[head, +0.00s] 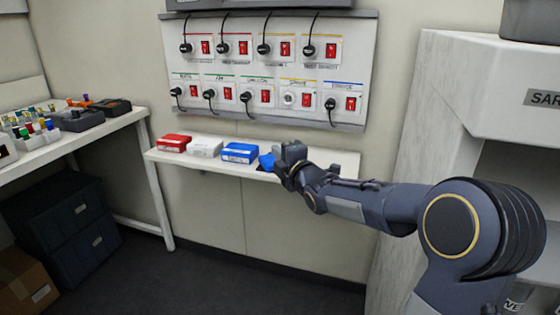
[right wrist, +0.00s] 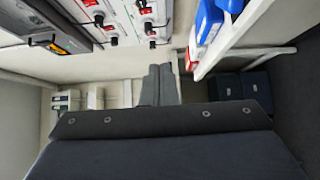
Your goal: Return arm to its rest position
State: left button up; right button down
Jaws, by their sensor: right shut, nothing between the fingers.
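My right arm reaches in from the right in the head view, stretched out in front of the narrow wall shelf (head: 320,161). Its gripper (head: 278,160) is at the shelf's right half, beside a blue item partly hidden behind it. In the right wrist view the two grey fingers (right wrist: 158,85) lie together with nothing between them. I cannot tell how far the gripper is from the shelf surface. My left gripper is not in view.
A red box (head: 174,143), a white box (head: 205,147) and a blue box (head: 240,152) stand on the shelf. Above is a panel (head: 270,70) with red switches and plugged cables. A bench (head: 60,146) stands left and a grey cabinet (head: 440,80) right.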

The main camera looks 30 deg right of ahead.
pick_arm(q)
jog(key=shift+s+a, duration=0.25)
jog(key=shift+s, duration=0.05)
pick_arm(e)
jog(key=shift+s+a+r, duration=0.15)
jog(key=shift+s+a, duration=0.05)
jog(key=shift+s, duration=0.15)
